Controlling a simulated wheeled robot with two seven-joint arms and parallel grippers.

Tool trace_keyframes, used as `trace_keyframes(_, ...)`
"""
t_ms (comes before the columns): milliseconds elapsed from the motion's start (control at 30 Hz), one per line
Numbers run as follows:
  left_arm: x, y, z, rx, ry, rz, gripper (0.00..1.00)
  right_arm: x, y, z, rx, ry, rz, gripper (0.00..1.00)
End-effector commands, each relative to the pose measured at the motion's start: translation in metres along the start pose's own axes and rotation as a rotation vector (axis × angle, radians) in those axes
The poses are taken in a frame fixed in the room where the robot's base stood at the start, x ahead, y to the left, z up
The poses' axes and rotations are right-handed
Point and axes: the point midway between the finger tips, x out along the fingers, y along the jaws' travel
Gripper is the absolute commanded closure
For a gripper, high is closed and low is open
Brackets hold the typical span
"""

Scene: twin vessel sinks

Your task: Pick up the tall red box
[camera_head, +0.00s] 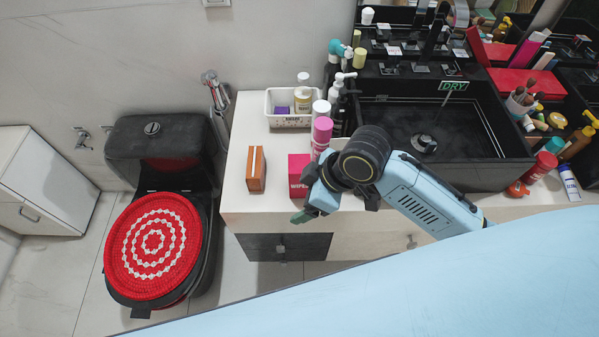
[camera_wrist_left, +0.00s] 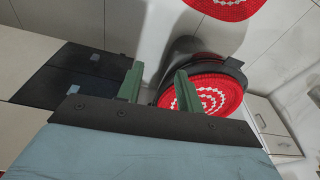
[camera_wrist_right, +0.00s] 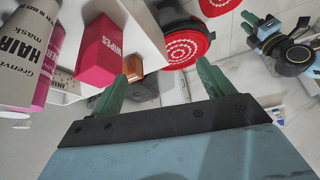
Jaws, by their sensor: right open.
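The tall red box (camera_head: 298,172), pinkish-red and lettered WIPES, stands upright near the counter's front edge. Its lower right is close to my right gripper in the head view. In the right wrist view the red box (camera_wrist_right: 98,52) is beyond and left of the fingers, outside the gap between them. My right gripper (camera_head: 309,208) is open and empty at the counter's front edge; its green fingers (camera_wrist_right: 162,70) are spread. My left gripper (camera_wrist_left: 158,70) is open and empty, above the floor facing the toilet; it also shows in the right wrist view (camera_wrist_right: 264,27).
A brown box (camera_head: 256,171) stands left of the red box. The black sink (camera_head: 440,165) is at right. The toilet (camera_head: 160,240) has a red-and-white lid cover.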

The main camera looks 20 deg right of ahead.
Motion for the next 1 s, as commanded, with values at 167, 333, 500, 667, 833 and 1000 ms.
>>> trace_keyframes(167,0.057,0.004,0.064,0.009,-0.047,0.005,0.64,-0.003,0.041,-0.009,-0.151,-0.032,-0.051,0.2)
trace_keyframes(333,0.086,0.005,0.123,0.017,-0.077,0.007,0.64,-0.017,0.082,-0.009,-0.221,-0.06,-0.081,0.2)
trace_keyframes(500,0.097,0.005,0.164,0.022,-0.096,0.009,0.64,-0.032,0.113,-0.008,-0.239,-0.072,-0.091,0.2)
trace_keyframes(667,0.099,0.005,0.179,0.025,-0.101,0.009,0.64,-0.035,0.123,-0.006,-0.24,-0.074,-0.096,0.2)
trace_keyframes(833,0.101,0.005,0.181,0.025,-0.101,0.009,0.64,-0.01,0.121,-0.004,-0.239,-0.074,-0.099,0.2)
trace_keyframes(1000,0.103,0.005,0.182,0.025,-0.102,0.009,0.64,0.022,0.119,-0.002,-0.239,-0.073,-0.097,0.2)
